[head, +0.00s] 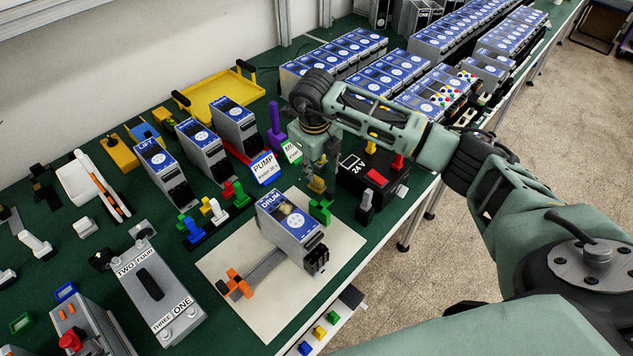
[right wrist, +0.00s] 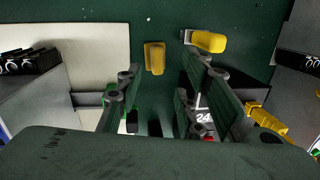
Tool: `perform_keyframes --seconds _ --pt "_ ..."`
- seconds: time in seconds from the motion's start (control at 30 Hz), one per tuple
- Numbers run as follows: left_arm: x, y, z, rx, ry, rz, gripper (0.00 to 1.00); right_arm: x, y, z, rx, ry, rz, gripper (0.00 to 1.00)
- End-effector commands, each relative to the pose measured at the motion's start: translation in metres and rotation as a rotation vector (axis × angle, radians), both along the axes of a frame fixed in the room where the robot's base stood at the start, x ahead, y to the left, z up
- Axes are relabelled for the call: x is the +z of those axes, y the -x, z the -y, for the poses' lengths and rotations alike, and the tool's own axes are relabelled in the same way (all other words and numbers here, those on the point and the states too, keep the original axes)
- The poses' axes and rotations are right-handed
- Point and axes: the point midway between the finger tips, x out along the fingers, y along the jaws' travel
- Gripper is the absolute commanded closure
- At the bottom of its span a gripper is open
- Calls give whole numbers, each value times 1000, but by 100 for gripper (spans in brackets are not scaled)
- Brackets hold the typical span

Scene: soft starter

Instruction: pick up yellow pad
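A small yellow pad (right wrist: 155,58) lies on the green table, beside the edge of a white sheet, in the right wrist view. In the head view a yellow piece (head: 317,184) shows just below my right gripper (head: 318,165), partly hidden by it. My right gripper (right wrist: 162,72) is open, with its two fingers apart and nothing held between them. The pad lies just beyond the fingertips, nearer the left one. Another yellow piece with a metal end (right wrist: 209,41) lies to the right of the pad. My left gripper is not in view.
The DRUM unit (head: 290,220) stands on the white sheet (head: 335,248), close to my right gripper. A green clamp-like piece (head: 321,210) stands near it. A black box marked 24 (head: 372,180) is at the right. Blue-topped units (head: 385,75) fill the back.

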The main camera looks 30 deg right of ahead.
Motion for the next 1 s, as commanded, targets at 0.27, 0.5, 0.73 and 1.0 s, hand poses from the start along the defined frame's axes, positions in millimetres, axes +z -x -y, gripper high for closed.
perform_keyframes --seconds 0.27,0.5,0.73,1.0 --pt "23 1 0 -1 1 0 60 -38 -3 -2 0 -1 -3 65" --pt "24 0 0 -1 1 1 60 -49 -5 -1 1 -1 1 65" --pt "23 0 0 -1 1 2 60 -49 -5 -1 1 0 1 76" --pt "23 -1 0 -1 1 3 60 -49 -5 -1 0 0 1 99"
